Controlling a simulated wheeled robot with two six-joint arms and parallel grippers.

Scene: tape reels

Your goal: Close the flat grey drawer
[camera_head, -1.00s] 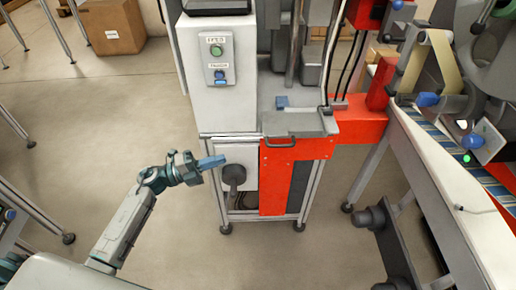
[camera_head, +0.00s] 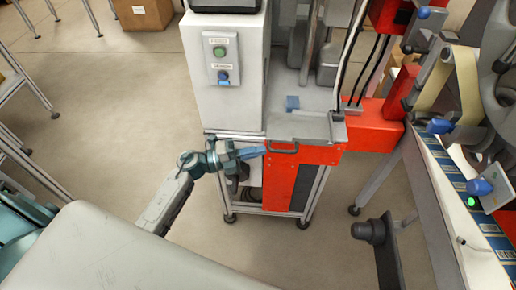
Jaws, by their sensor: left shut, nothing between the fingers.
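The flat grey drawer (camera_head: 310,128) is at the top of the red-fronted machine cabinet, with a dark bar handle (camera_head: 283,151) on its front edge. Its front seems to stick out a little over the red panel; how far is hard to tell. My left gripper (camera_head: 262,151) comes in from the left with its blue fingers shut and empty. The fingertips are just left of the handle; whether they touch it I cannot tell. My right gripper is not in view.
A white control box (camera_head: 222,110) with a green and a blue button stands left of the drawer. A red beam (camera_head: 372,130) and a conveyor (camera_head: 455,210) with labels are on the right. A black motor-like part (camera_head: 369,231) is low right. Open floor lies between.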

